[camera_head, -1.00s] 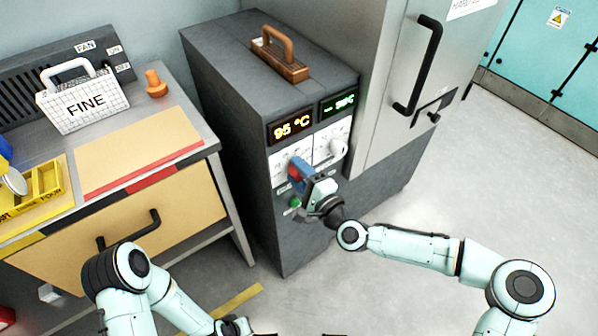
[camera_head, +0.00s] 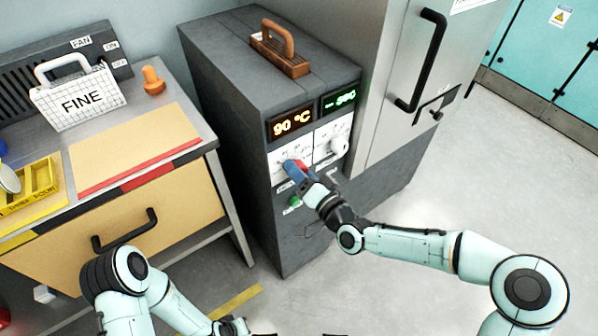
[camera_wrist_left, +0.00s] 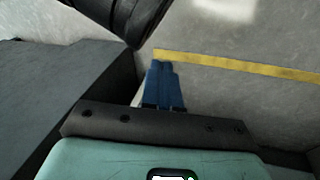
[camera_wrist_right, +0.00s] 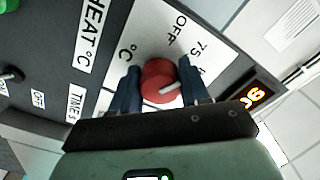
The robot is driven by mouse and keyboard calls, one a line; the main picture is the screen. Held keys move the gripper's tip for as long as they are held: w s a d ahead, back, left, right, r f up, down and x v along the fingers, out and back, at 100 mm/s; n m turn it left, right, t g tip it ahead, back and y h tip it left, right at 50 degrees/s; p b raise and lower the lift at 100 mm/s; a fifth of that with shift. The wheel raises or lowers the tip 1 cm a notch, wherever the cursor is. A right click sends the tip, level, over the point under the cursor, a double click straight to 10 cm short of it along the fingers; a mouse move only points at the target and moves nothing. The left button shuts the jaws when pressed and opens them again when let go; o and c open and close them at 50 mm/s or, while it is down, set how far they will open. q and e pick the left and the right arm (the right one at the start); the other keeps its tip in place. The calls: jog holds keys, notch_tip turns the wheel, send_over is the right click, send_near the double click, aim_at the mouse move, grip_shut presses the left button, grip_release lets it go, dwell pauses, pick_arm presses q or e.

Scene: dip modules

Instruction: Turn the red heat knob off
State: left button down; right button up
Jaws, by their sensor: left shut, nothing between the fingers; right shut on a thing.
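The red heat knob (camera_wrist_right: 159,82) is on a white dial plate marked OFF and 75 on the dark cabinet's front. My right gripper (camera_wrist_right: 160,88) is shut on it, with one blue finger on each side. In the right wrist view the knob's white pointer line does not point at the OFF mark. In the head view my right gripper (camera_head: 298,170) covers most of the knob. The amber display (camera_head: 292,123) above reads 90 °C. My left gripper (camera_wrist_left: 164,85) is shut and empty, low over the floor.
A white knob (camera_head: 338,146) sits right of the heat dial under a green display (camera_head: 341,98). A green button (camera_head: 295,201) is below. A steel door with a black handle (camera_head: 421,60) stands right.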

jog(key=n, duration=0.1)
jog(key=n+b, duration=0.1)
jog(key=n, duration=0.1)
jog(key=n+b, duration=0.1)
jog(key=n, duration=0.1)
jog(key=shift+f, duration=0.3)
pick_arm(q)
jog(key=s+a+f+g+b, duration=0.1)
jog(key=s+f+g, duration=0.1)
jog(key=s+f, duration=0.4)
jog(key=shift+s+n+g+b, duration=0.3)
jog(key=shift+s+g, duration=0.1)
jog(key=shift+s, duration=0.4)
pick_arm(e)
jog(key=shift+n, duration=1.1)
jog(key=o, duration=1)
jog(key=shift+r, duration=0.1)
jog(key=shift+d, duration=0.1)
jog(key=shift+s, duration=0.1)
